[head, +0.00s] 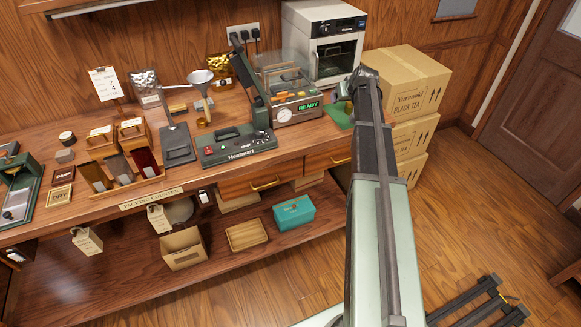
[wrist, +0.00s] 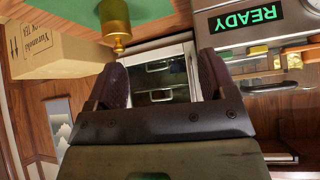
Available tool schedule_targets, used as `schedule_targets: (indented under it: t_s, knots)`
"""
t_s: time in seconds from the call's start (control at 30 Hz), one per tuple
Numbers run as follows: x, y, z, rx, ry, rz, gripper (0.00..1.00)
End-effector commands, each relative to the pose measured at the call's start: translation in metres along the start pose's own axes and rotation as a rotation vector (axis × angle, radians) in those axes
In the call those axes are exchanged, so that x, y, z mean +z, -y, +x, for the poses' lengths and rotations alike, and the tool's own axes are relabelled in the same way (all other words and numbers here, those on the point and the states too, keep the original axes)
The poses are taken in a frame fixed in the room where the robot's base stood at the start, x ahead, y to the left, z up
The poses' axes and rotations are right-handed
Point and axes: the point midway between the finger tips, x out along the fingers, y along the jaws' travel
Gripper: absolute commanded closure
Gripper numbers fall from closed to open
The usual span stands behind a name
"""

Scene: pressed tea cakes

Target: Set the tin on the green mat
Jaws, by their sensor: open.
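The green mat (head: 338,117) lies at the right end of the counter, partly hidden by my arm. In the wrist view, which is upside down, the mat (wrist: 60,12) fills the top left. A round brass piece with a narrow knob-like end (wrist: 117,22) shows against the mat, cut off by the top edge. It may be the tin; I cannot tell for sure, nor whether it touches the mat. My gripper (wrist: 164,82) is open, with nothing between its dark fingertips. The brass piece is outside the jaws, beside the left finger. In the head view my arm hides it.
A sealer with a READY display (head: 298,108) stands just left of the mat, close to my gripper. A white oven (head: 325,45) stands behind. Stacked cartons (head: 412,95) stand right of the counter. A teal box (head: 293,212) sits on the lower shelf.

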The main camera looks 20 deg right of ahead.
Motion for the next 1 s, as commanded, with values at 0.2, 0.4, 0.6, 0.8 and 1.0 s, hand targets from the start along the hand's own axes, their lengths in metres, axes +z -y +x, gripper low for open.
schedule_targets:
  t_s: [0.2,0.4,0.6,0.8,1.0]
  knots:
    - [0.153,0.220,-0.081,-0.120,0.355,-0.108,0.23]
    - [0.281,0.305,-0.171,-0.072,0.634,-0.196,0.23]
    - [0.306,0.316,-0.191,-0.039,0.700,-0.213,0.23]
    - [0.305,0.316,-0.190,-0.041,0.698,-0.212,0.23]
    - [0.304,0.315,-0.189,-0.042,0.697,-0.212,0.23]
